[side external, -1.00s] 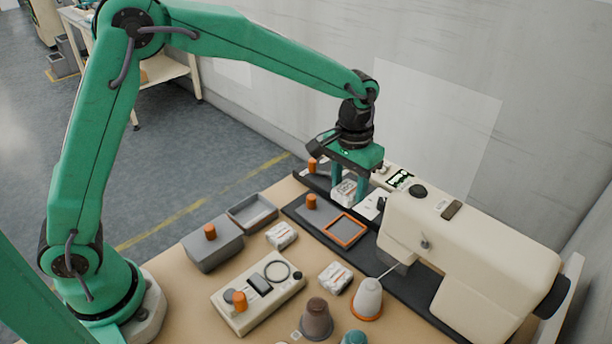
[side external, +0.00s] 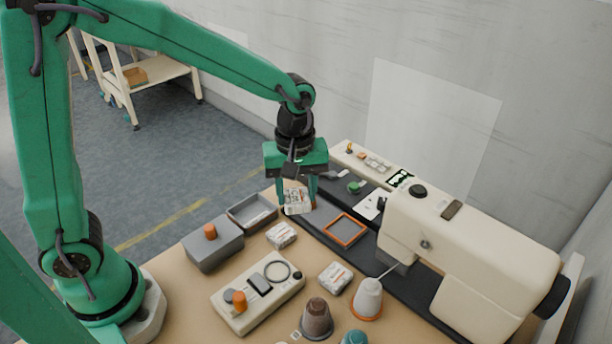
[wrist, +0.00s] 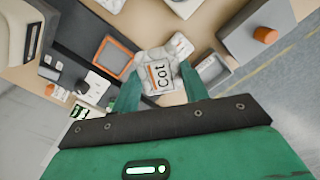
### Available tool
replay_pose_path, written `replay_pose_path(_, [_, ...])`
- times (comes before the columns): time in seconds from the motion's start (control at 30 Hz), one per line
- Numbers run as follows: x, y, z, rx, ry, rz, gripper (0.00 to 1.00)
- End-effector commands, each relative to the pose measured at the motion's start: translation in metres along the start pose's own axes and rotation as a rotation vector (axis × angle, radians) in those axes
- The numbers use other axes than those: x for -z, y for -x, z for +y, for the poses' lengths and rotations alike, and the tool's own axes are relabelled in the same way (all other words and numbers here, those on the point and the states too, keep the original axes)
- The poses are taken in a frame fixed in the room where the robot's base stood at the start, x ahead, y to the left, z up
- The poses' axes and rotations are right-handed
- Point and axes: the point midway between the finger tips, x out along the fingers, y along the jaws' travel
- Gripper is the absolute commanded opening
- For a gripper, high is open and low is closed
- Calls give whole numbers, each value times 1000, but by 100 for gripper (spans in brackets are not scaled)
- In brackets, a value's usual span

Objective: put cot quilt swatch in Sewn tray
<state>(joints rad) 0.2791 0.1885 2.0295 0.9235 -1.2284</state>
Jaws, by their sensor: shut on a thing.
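My gripper (side external: 297,195) is shut on a small white packet lettered "Cot", the cot quilt swatch (side external: 296,204), and holds it up over the bench near the back end of the black machine bed. In the wrist view the swatch (wrist: 158,75) sits between the green fingertips (wrist: 160,84), its orange stripe and lettering showing. An open grey tray (side external: 263,223) is at the left of the held packet, apart from it; it also shows in the wrist view (wrist: 229,80). I cannot read a Sewn label on it.
A grey box (side external: 213,253) with an orange knob stands beside the tray. Two more white packets (side external: 281,236) (side external: 335,278) lie on the bench. An orange-rimmed grey square (side external: 345,230) is on the machine bed. A cream sewing machine (side external: 470,230) fills the right side. Thread cones stand in front.

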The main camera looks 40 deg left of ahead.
Motion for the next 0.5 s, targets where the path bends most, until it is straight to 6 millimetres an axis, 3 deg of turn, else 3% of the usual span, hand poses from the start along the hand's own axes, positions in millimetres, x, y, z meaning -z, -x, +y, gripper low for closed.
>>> replay_pose_path(0.5, [-12,-7,-64,0,531,0,19])
